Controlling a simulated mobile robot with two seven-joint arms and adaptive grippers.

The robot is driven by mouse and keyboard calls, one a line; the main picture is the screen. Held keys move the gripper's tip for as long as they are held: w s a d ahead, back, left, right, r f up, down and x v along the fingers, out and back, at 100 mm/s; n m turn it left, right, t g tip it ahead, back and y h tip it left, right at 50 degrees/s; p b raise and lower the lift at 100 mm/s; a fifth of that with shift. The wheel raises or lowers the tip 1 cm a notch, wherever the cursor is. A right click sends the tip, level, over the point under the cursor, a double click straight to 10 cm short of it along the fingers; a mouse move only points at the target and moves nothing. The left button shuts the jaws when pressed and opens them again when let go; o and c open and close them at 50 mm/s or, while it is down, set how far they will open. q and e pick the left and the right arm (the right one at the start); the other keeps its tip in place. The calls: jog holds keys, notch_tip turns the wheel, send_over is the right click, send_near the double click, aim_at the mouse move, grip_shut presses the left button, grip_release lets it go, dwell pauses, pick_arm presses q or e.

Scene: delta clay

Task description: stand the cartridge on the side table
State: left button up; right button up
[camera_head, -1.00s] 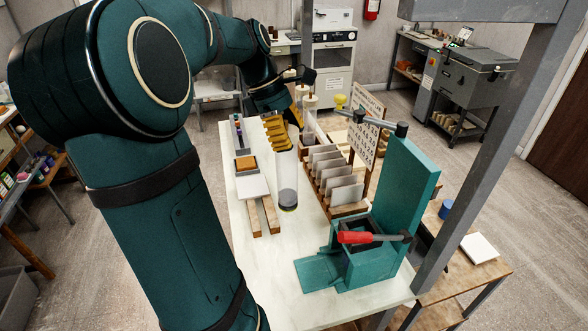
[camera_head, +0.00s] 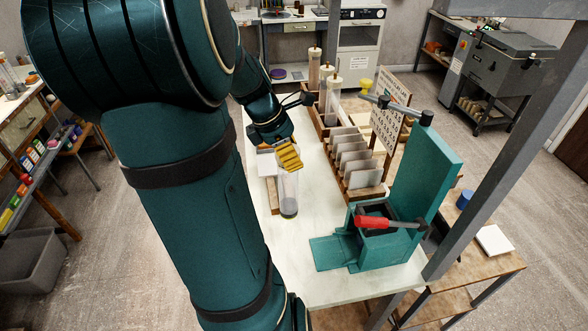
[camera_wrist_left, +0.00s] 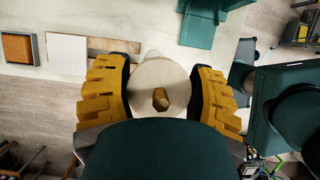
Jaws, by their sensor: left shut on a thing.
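The cartridge (camera_head: 288,193) is a clear tube with grey material at its lower end. It hangs roughly upright below the yellow fingers of my left gripper (camera_head: 289,158), over the left part of the white-topped bench. In the left wrist view its round pale end (camera_wrist_left: 160,75) with a dark hole sits between the two yellow fingers of the gripper (camera_wrist_left: 160,90), which are shut on it. A low wooden table (camera_head: 510,262) stands right of the bench; I cannot tell whether it is the side table. My right gripper is out of view.
A teal press (camera_head: 440,175) with a red handle (camera_head: 372,221) stands on the bench (camera_head: 315,285). A rack of grey tiles (camera_head: 352,155) and more tubes (camera_head: 332,95) stand behind. A grey post (camera_head: 500,160) rises at right. Shelves (camera_head: 45,165) and open floor lie left.

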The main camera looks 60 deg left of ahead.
pick_arm(q)
jog(key=shift+f+b, duration=0.5)
jog(key=shift+f, duration=2.15)
jog(key=shift+f, duration=0.15)
jog(key=o, duration=1.3)
jog(key=p+v, duration=0.2)
jog(key=v, duration=1)
